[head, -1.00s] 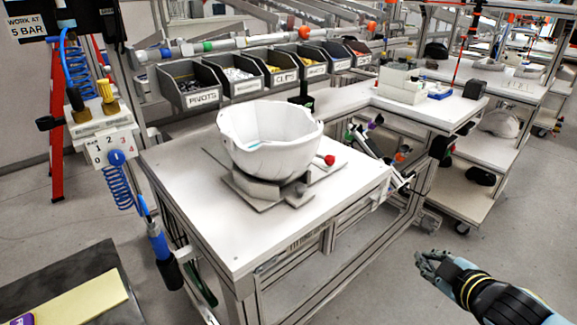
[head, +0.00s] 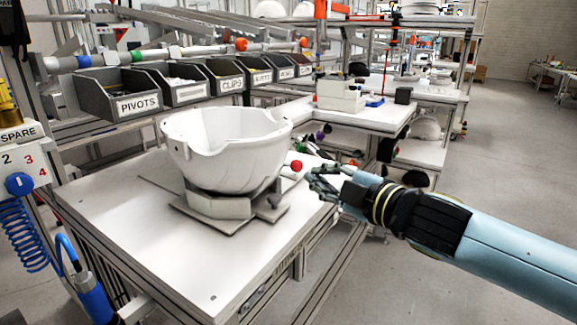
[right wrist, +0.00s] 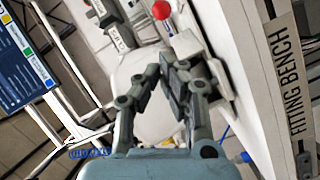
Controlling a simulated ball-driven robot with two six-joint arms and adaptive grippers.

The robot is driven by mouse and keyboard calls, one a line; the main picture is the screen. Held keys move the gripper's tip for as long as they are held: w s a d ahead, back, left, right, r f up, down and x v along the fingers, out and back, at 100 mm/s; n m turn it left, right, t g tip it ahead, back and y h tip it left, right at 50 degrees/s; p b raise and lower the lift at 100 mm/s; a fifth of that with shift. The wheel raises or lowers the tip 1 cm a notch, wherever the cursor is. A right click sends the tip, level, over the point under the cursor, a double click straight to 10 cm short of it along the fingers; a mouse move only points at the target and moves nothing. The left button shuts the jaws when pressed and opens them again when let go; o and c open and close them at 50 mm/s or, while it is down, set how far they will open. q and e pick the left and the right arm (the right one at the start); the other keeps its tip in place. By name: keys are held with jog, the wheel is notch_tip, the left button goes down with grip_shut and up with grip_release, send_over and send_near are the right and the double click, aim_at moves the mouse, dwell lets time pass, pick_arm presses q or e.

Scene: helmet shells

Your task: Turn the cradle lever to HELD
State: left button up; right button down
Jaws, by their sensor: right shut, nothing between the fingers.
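A white helmet shell (head: 228,150) sits open side up on a grey cradle (head: 225,207) on the white bench. The cradle lever has a red ball knob (head: 296,165) and stands at the cradle's right side. The knob also shows in the right wrist view (right wrist: 161,10), beyond the fingers. My right gripper (head: 318,178) is shut and empty, just right of the knob and apart from it. Its closed fingers also show in the right wrist view (right wrist: 172,68). No HELD marking is readable. My left gripper is out of view.
Grey bins (head: 130,95) with labels stand along the back of the bench. A blue selector knob (head: 19,184) with a coiled blue hose is at the left. The bench top (head: 110,225) in front of the cradle is clear.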

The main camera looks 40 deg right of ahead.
send_near(286, 163)
jog(key=w, duration=0.1)
jog(key=w+a, duration=0.1)
jog(key=w, duration=0.1)
jog(key=w+a+r, duration=0.1)
jog(key=w, duration=0.1)
jog(key=shift+a+r, duration=0.1)
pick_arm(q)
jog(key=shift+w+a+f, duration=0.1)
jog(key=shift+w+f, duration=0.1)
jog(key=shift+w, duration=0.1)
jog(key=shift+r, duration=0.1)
